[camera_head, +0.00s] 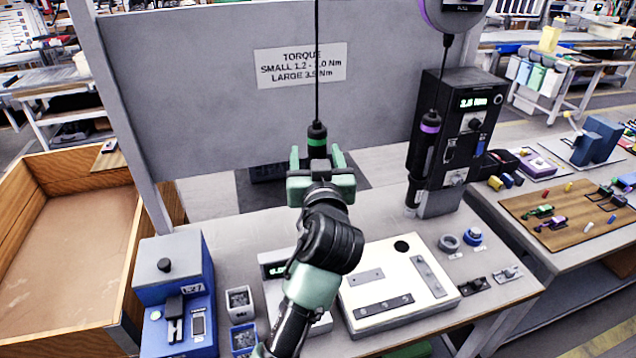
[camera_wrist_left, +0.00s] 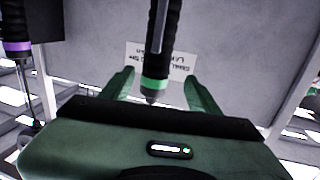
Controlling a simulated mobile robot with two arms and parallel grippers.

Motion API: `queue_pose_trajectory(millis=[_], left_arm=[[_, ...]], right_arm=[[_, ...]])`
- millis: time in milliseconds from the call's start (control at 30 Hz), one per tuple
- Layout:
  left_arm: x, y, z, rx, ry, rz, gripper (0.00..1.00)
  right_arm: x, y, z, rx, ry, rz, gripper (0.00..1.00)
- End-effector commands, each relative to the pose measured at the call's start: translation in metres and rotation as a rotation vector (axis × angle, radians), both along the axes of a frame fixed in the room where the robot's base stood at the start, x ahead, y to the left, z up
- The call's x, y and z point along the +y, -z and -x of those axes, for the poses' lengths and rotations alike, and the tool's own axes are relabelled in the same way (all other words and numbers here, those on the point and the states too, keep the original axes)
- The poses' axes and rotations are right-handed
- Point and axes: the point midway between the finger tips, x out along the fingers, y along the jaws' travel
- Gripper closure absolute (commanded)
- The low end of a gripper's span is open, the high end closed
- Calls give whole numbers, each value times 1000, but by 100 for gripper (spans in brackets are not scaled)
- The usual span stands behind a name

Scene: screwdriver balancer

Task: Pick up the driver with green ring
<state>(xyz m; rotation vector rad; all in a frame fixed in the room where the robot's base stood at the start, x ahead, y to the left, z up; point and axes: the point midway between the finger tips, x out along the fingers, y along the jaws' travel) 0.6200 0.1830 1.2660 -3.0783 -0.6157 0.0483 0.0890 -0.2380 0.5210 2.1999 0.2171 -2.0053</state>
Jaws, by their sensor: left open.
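The driver with the green ring (camera_head: 317,134) hangs upright on a cord from above, in front of the grey panel. My left gripper (camera_head: 317,160) is open at the driver, with one finger on either side of it in the picture. In the left wrist view the driver's green ring (camera_wrist_left: 155,84) shows between the two spread fingers (camera_wrist_left: 160,90), with a visible gap on each side. In the head view the driver's lower end is hidden behind my gripper. A second driver with a purple ring (camera_head: 430,124) hangs at the right. My right gripper is not in view.
A black controller box (camera_head: 452,140) stands close to the purple-ringed driver. The table holds a white plate fixture (camera_head: 395,285), a blue device (camera_head: 175,290) and small bins (camera_head: 240,300). A wooden crate (camera_head: 60,170) stands at the left. The grey panel (camera_head: 210,100) rises behind.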

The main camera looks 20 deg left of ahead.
Motion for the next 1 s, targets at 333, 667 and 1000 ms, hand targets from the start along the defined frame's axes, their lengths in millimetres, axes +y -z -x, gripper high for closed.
queue_pose_trajectory(millis=[333,667,1000], left_arm=[[9,-11,-33,-31,-4,-8,39],[22,-5,-74,-29,-5,-8,39],[23,-5,-76,-29,-3,-6,58]], right_arm=[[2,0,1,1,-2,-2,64],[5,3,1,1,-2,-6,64],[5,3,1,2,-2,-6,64]])
